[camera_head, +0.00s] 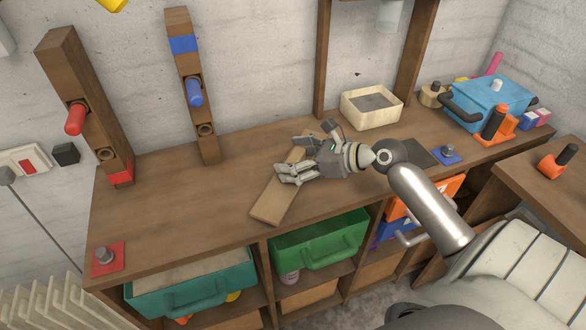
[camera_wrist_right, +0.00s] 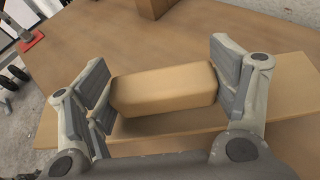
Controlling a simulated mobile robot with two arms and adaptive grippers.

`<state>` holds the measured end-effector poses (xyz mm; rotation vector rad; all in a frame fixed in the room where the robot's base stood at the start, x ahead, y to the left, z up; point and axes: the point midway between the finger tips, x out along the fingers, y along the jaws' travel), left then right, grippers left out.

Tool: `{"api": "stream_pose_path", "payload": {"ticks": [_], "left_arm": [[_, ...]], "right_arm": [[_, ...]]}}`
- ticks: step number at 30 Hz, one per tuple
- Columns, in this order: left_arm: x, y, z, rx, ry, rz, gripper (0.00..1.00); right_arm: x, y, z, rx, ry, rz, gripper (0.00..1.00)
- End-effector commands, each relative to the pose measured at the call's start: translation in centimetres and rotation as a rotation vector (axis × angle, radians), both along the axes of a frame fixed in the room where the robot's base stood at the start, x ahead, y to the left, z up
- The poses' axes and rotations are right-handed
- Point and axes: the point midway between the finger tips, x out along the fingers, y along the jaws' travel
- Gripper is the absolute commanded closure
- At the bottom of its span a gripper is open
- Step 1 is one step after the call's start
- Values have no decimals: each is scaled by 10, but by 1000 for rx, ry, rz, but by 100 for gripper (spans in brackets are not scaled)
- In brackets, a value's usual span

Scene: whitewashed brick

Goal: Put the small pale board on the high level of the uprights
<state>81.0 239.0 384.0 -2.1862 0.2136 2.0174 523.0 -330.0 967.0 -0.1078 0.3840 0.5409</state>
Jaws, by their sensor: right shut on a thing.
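The small pale board (camera_head: 277,203) lies flat on or just over the workbench, its near end sticking out toward the front edge. In the wrist view the board (camera_wrist_right: 170,131) has a raised wooden block (camera_wrist_right: 165,90) on top. My right gripper (camera_head: 295,172) is shut on this block, with a finger pad at each end. The gripper hides the middle of the board in the head view. Two wooden uprights stand at the left: one with a red peg (camera_head: 76,118), one with a blue peg (camera_head: 194,92). Each has a hole below its peg. My left gripper is out of view.
The workbench (camera_head: 180,215) is clear between the uprights and the board. A cream tray (camera_head: 371,107) stands behind my gripper. A blue toolbox (camera_head: 489,101) is at the right. Bolts stand on a red plate (camera_head: 108,259) and a blue plate (camera_head: 447,155). Green bins (camera_head: 320,240) sit below.

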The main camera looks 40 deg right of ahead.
Motion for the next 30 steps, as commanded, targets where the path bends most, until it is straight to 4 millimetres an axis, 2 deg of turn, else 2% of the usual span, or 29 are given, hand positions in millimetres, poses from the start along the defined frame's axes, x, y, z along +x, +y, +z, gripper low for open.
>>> {"api": "stream_pose_path", "payload": {"ticks": [3, 9, 21, 22, 26, 30], "left_arm": [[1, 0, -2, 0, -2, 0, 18], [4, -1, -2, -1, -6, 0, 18], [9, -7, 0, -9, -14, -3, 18], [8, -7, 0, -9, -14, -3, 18], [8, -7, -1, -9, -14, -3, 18], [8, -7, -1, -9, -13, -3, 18]], "right_arm": [[7, -2, -8, 2, 0, -1, 50], [6, -1, -35, 2, 1, -1, 50], [6, -2, -40, 1, 1, -2, 50], [6, -2, -41, 0, 1, -1, 18], [6, -2, -41, 0, 1, 0, 1], [5, -2, -40, 0, 1, 0, 0]]}}
